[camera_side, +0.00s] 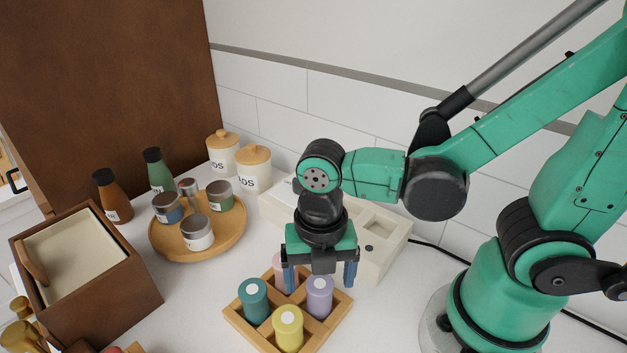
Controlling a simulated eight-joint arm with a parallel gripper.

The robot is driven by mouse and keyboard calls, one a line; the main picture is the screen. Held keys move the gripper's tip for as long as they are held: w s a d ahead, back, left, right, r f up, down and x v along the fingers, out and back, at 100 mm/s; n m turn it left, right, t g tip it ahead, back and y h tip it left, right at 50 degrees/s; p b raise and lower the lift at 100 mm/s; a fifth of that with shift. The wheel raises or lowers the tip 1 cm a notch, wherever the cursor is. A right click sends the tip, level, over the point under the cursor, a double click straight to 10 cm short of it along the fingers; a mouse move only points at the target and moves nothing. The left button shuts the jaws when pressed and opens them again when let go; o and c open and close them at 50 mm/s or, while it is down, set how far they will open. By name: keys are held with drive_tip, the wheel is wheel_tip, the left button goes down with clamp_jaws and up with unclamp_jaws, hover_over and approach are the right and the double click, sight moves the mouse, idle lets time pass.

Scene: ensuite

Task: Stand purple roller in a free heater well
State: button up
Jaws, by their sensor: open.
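The purple roller (320,298) stands upright in the right compartment of a wooden divided tray (246,332). My gripper (320,279) points down over the tray, open, with its blue fingers apart on either side of the purple roller's top in this view. I cannot tell whether they are around it or only above it. The cream heater box (391,243) stands behind, against the wall. It shows square wells on top at right; my arm hides part of it.
A teal roller (254,302), yellow roller (288,329) and partly hidden pink roller (280,270) share the tray. A round wooden tray (223,244) with several jars stands left, near two bottles. A brown box (120,303) is at far left. A black cable (428,245) runs right from the heater.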

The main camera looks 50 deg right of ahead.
drive_tip(key=shift+f, duration=0.95)
clamp_jaws()
